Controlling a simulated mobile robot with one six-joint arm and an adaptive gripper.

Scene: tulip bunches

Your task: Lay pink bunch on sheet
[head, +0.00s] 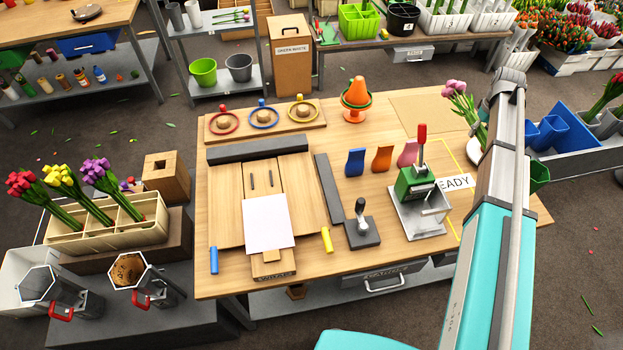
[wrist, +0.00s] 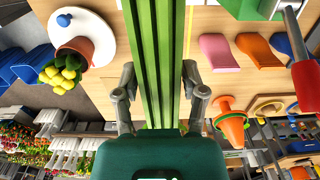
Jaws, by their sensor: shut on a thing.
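The pink bunch (head: 455,89) is in the air over the table's right side in the head view, its pink heads pointing up and left. Its green stems (wrist: 158,50) run between the fingers in the wrist view, where the heads are out of sight. My gripper (wrist: 160,98) is shut on these stems. In the head view my arm hides most of the gripper. The white sheet (head: 268,222) lies flat and empty on the wooden wrapping board at the table's left half, well to the left of the bunch.
A green press (head: 415,185) with a red handle and a dark lever block (head: 362,228) stand between arm and sheet. Blue, orange and pink holders (head: 382,159) and an orange cone (head: 357,93) are behind them. A crate (head: 120,228) holds red, yellow and purple bunches at left.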

